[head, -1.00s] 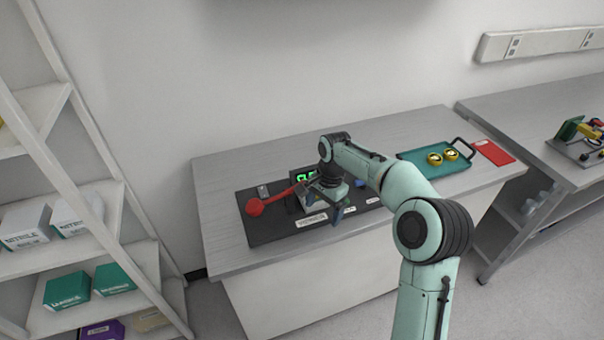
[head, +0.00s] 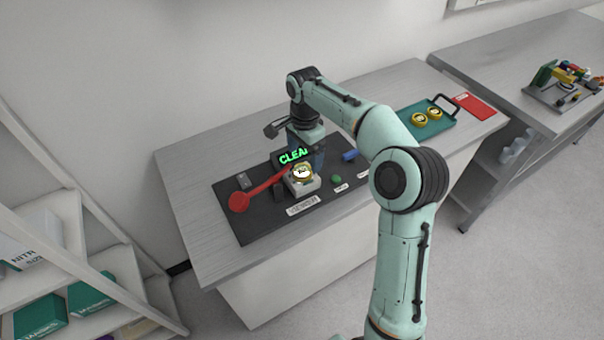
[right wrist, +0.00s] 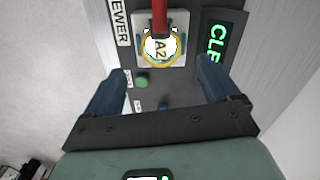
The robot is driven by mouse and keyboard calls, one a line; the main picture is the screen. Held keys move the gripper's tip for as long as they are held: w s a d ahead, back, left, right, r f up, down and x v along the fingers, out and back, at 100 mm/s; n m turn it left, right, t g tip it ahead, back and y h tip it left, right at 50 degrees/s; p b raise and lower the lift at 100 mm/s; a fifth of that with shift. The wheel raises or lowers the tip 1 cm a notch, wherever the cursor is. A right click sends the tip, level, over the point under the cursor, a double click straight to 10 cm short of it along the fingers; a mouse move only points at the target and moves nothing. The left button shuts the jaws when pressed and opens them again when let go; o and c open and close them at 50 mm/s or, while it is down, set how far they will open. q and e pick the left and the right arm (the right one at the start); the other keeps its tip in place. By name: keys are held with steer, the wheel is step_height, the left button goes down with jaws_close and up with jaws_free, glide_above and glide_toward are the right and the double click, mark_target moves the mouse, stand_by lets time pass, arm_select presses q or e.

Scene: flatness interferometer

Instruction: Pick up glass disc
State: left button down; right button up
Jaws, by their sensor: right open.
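A glass disc (head: 302,171) with a gold rim sits on a pale square block of the viewer. In the right wrist view the disc (right wrist: 148,50) is marked "A2", and the end of a red arm (right wrist: 160,14) reaches over its upper edge. My right gripper (right wrist: 160,82) is open and empty, its two blue fingers apart, with the disc ahead of the gap between them. In the head view my right gripper (head: 306,158) is above and beside the viewer block, partly covering the display. My left gripper is not in view.
The red arm has a round paddle (head: 239,201) over the black base (head: 232,180). A green "CLEA…" display (head: 292,156) stands behind the disc. A green knob (head: 336,179) and a blue part (head: 349,155) lie right. A teal tray (head: 407,138) holds two gold-rimmed discs.

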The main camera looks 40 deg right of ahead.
mark_target(303, 169)
steer(key=shift+w+a+f+b, duration=0.1)
steer(key=shift+f+b, duration=0.05)
steer(key=shift+f, duration=1.2)
steer(key=shift+a+f+b, duration=0.1)
steer(key=shift+f+b, duration=0.05)
steer(key=shift+f, duration=1.15)
steer(key=c, duration=1.2)
